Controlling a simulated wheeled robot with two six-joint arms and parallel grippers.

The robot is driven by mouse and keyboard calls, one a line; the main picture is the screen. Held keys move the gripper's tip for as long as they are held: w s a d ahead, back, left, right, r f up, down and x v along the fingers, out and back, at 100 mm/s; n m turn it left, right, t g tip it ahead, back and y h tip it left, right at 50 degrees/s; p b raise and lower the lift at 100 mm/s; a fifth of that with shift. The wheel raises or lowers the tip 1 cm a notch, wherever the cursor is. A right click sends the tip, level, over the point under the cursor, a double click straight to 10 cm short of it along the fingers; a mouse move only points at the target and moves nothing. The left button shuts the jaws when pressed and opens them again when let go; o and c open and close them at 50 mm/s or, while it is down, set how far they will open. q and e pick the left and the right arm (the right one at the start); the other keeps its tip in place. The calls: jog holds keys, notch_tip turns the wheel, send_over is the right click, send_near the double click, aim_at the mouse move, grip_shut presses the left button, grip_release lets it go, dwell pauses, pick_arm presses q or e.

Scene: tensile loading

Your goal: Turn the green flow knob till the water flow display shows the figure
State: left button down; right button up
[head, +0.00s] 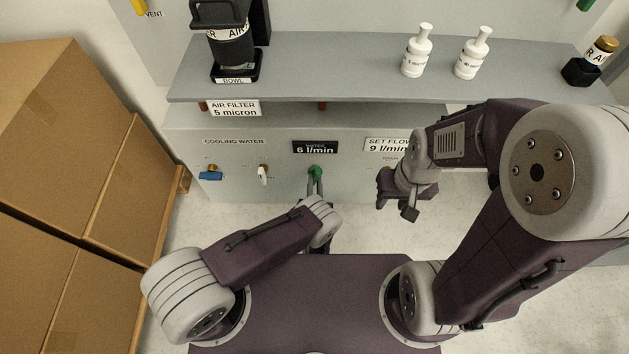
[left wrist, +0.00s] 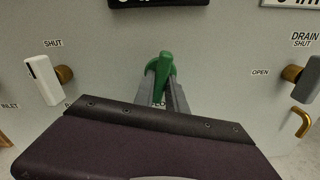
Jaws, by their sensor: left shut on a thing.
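The green flow knob (head: 315,171) is on the front panel under the black water display (head: 315,147), which reads 6 l/min. A white sign (head: 388,145) to its right reads SET FLOW 9 l/min, partly covered by my right arm. My left gripper (head: 315,183) is shut on the green knob. In the left wrist view the knob (left wrist: 165,66) shows between the two grey fingers (left wrist: 162,85), its upper part standing above them, tilted slightly. My right gripper (head: 396,207) hangs in front of the panel, apart from it; its jaw opening is unclear.
Left of the knob are a blue valve handle (head: 210,173) and a white valve handle (head: 263,174), which also shows in the left wrist view (left wrist: 42,80). A drain handle (left wrist: 310,80) is to the right. Cardboard boxes (head: 60,130) stand left. The shelf (head: 330,70) holds bottles.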

pick_arm(q)
jog(key=shift+f+n+p, duration=0.1)
jog(key=shift+n+p, duration=0.3)
jog(key=shift+n, duration=1.8)
pick_arm(e)
jog(key=shift+r, duration=0.5)
pick_arm(q)
jog(key=shift+s, duration=0.1)
jog(key=c, duration=1.4)
grip_release()
jog(key=shift+d, duration=0.1)
jog(key=shift+o, duration=0.2)
